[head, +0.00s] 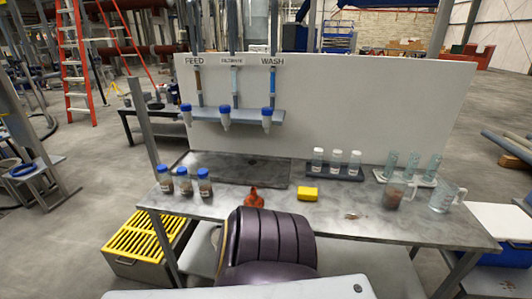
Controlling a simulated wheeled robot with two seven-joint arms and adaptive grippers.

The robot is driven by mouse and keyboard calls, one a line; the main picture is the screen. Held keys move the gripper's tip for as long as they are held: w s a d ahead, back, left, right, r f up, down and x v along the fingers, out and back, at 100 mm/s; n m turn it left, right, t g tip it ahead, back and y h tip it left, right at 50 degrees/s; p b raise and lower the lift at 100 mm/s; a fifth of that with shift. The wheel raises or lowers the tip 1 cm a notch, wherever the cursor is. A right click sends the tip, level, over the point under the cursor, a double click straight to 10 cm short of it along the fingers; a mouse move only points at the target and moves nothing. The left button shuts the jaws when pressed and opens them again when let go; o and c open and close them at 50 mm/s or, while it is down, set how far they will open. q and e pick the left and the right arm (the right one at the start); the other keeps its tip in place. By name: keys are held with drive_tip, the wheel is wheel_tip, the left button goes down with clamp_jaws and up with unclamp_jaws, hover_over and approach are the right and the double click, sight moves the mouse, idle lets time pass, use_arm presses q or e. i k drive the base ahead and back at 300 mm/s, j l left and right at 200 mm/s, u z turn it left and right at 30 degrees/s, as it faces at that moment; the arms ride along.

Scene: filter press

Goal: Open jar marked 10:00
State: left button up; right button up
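Three brown-filled jars with blue lids stand upright in a row on the left of the table: a left jar (166,182), a middle jar (185,184) and a right jar (204,187). Each has a pale label too small to read, so I cannot tell which is marked 10:00. All three lids appear to be on. Three smaller white-capped containers (336,161) stand in a dark rack (345,175) farther right; their markings are also unreadable. Neither of my grippers is in view.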

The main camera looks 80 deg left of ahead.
sight(165, 178)
drive_tip(key=k+j+u, duration=0.1)
drive_tip(key=k+u, duration=0.15)
drive_tip(key=u, duration=0.15)
drive_tip(key=k+j+u, duration=0.2)
drive_tip(key=u, duration=0.25)
drive_tip(key=k+j+u, duration=0.25)
drive_tip(key=u, duration=0.15)
drive_tip(key=k+j+u, duration=0.2)
drive_tip(key=j+u, duration=0.25)
drive_tip(key=k+j+u, duration=0.1)
drive_tip(key=j+u, duration=0.15)
drive_tip(key=u, duration=0.15)
drive_tip(key=j+u, duration=0.4)
drive_tip(key=k+j, duration=0.05)
